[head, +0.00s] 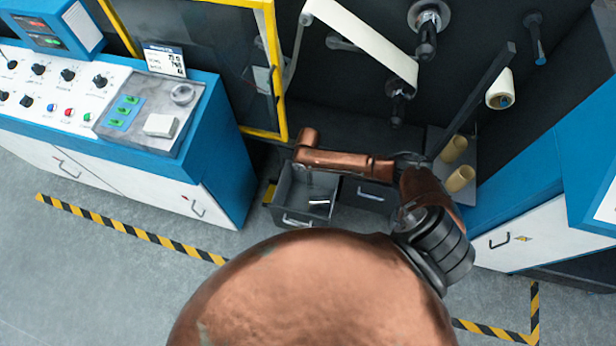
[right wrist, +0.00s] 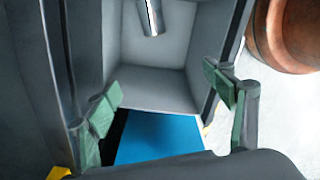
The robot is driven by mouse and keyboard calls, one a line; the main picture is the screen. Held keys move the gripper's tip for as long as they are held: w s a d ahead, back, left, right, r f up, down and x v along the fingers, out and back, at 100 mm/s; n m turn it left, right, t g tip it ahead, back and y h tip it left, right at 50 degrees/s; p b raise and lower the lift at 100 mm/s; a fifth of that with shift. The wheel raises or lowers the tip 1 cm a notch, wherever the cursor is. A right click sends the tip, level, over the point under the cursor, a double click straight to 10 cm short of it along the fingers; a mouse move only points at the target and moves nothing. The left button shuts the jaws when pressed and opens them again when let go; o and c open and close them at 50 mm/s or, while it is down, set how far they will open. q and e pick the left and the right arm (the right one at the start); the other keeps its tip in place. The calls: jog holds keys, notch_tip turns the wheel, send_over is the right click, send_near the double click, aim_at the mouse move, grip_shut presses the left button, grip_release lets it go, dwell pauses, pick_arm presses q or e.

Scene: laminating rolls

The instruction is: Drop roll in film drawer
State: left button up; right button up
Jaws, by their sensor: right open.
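The film drawer (head: 283,195) is a grey open-topped drawer, pulled out low at the machine's base. A small silvery, cylinder-like piece that looks like the roll (head: 320,201) lies inside it. In the right wrist view the silvery cylinder (right wrist: 151,18) shows at the top edge, partly cut off, against the pale drawer interior (right wrist: 155,88). My right gripper (right wrist: 163,84) is open, its green-padded fingers wide apart with nothing between them, in front of the drawer interior. In the head view the gripper itself is hidden by my copper arm. My left gripper is in neither view.
A closed drawer front (head: 370,195) is beside the open drawer. Two yellowish rolls (head: 455,150) stand on a shelf at right, near my arm. A pale roll (head: 499,92) hangs on a spindle. A yellow frame (head: 273,70) and blue control cabinet (head: 225,160) flank the left.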

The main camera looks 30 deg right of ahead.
notch_tip(320, 180, up, 10)
dwell(0.3)
dwell(0.4)
